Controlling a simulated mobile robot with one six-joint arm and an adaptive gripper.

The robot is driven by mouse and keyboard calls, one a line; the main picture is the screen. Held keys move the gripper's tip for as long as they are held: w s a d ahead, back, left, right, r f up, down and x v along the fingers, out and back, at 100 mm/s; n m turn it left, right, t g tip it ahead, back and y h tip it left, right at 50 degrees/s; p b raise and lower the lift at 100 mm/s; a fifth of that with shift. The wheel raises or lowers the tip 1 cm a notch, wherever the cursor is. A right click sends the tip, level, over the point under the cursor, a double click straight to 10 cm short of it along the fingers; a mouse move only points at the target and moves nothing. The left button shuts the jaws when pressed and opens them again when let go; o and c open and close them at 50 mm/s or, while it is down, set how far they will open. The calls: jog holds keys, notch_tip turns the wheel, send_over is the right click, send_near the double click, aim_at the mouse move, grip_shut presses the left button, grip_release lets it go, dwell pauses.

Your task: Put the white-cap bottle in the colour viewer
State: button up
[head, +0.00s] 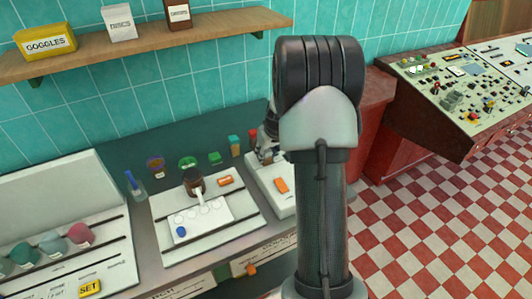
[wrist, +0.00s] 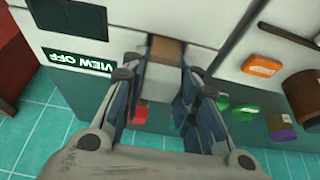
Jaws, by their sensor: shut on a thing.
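The colour viewer is a pale box (head: 287,203) at the right end of the bench, partly behind my arm. In the head view my gripper (head: 266,147) is mostly hidden by my arm.
A brown jar (head: 193,181) and orange block (head: 225,181) stand by a white tray (head: 205,225). Purple, green, teal and red (head: 252,134) pieces line the bench back. A shelf (head: 130,48) hangs above. A control console (head: 455,90) stands right; the checkered floor is clear.

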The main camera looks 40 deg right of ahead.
jog(key=shift+s+a+f+b, duration=0.1)
jog(key=shift+s+f+b, duration=0.1)
jog(key=shift+f+b, duration=0.5)
jog(key=o, duration=1.1)
jog(key=shift+f, duration=0.15)
